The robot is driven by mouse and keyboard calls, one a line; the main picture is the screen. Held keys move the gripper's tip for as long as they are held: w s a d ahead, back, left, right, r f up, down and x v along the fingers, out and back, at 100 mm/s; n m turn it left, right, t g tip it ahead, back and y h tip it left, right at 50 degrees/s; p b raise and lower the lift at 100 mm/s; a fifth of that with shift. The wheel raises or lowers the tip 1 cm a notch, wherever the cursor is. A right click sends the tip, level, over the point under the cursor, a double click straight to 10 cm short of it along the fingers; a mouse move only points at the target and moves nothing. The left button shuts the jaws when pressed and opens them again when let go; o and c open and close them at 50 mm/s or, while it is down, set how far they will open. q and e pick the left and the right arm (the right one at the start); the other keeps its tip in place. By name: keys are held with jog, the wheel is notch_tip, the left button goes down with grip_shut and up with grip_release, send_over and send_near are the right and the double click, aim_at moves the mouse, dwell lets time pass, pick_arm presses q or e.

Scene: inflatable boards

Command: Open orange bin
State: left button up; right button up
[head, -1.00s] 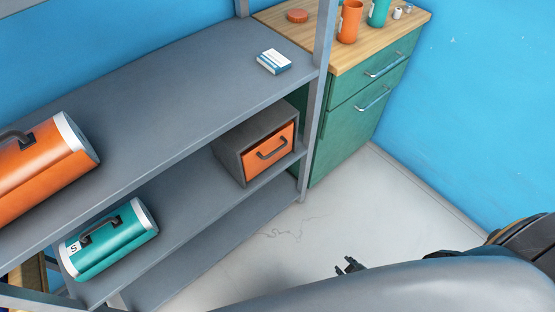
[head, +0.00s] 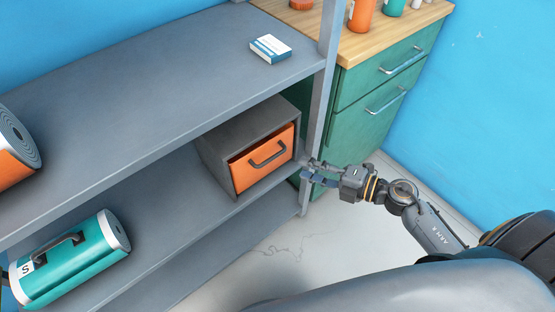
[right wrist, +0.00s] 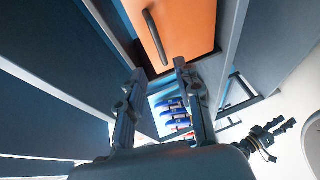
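The orange bin (head: 262,162) is an orange front with a dark bar handle (head: 267,154), set in a grey box on the shelf below the top one. A thin dark gap shows along its edge; the front looks shut. My right gripper (head: 309,172) is just right of the bin, apart from the handle, its fingers pointing left. In the right wrist view the orange front (right wrist: 185,25) and handle (right wrist: 155,37) lie beyond the spread, empty fingers (right wrist: 156,73). What looks like my left gripper (right wrist: 279,130) shows small there, its two fingers apart.
The shelf post (head: 322,110) stands beside the bin, close to my right gripper. A green cabinet (head: 365,115) with drawers is behind. A teal roll (head: 75,262) lies on the bin's shelf, at left. A small box (head: 270,48) lies on the top shelf. The floor (head: 280,260) in front is clear.

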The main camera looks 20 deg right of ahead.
send_near(256, 152)
jog(key=w+f, duration=0.1)
jog(key=w+a+f, duration=0.2)
jog(key=w, duration=0.1)
jog(key=shift+f, duration=0.1)
jog(key=shift+c, duration=0.4)
grip_shut()
